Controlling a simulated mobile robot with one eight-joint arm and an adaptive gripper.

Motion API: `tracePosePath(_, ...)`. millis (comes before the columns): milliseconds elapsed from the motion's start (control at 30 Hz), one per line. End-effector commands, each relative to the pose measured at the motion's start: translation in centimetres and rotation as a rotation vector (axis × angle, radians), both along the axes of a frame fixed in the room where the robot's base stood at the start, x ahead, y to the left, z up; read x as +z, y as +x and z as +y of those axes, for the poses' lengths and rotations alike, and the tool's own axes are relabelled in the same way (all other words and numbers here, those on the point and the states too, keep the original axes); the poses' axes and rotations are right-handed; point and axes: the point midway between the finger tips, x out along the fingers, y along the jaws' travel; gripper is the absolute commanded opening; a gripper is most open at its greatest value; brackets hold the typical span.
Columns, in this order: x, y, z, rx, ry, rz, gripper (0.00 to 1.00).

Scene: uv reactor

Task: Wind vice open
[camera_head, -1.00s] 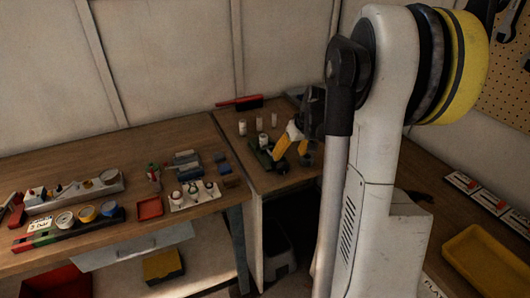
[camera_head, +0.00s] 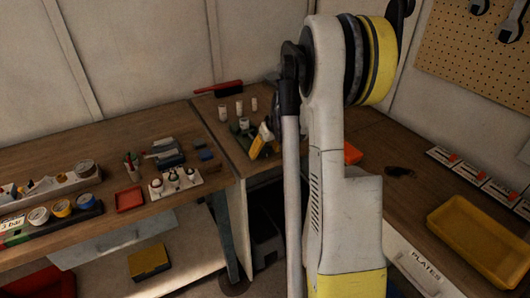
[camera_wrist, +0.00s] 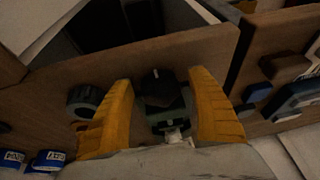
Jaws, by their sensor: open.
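The small dark green vice (camera_head: 243,127) stands on the wooden corner bench, partly hidden by my gripper and arm in the head view. My gripper (camera_head: 264,142) has yellow fingers and is close beside it, to its right in the picture. In the wrist view, the vice (camera_wrist: 158,118) lies between my two spread fingers, with a dark block-like part at its upper end. My gripper (camera_wrist: 161,80) is open, with a visible gap between each finger and the vice. I cannot make out the vice's handle or how wide its jaws are.
White cylinders (camera_head: 239,108) and a red brush (camera_head: 218,88) stand behind the vice. A dark ring-shaped thing (camera_wrist: 85,99) lies beside my left finger in the wrist view. The left bench holds a white rack (camera_head: 175,184) and a red tray (camera_head: 129,199). A yellow tray (camera_head: 484,240) is at right.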

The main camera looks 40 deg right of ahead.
Motion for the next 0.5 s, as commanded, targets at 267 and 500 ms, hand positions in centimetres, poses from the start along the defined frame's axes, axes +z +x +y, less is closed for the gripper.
tracePosePath(267, 0.02, -0.01, 0.00, 0.000, 0.000, 0.000, 0.14)
tracePosePath(500, -0.08, 0.07, 0.23, 0.003, -0.115, 0.028, 0.15)
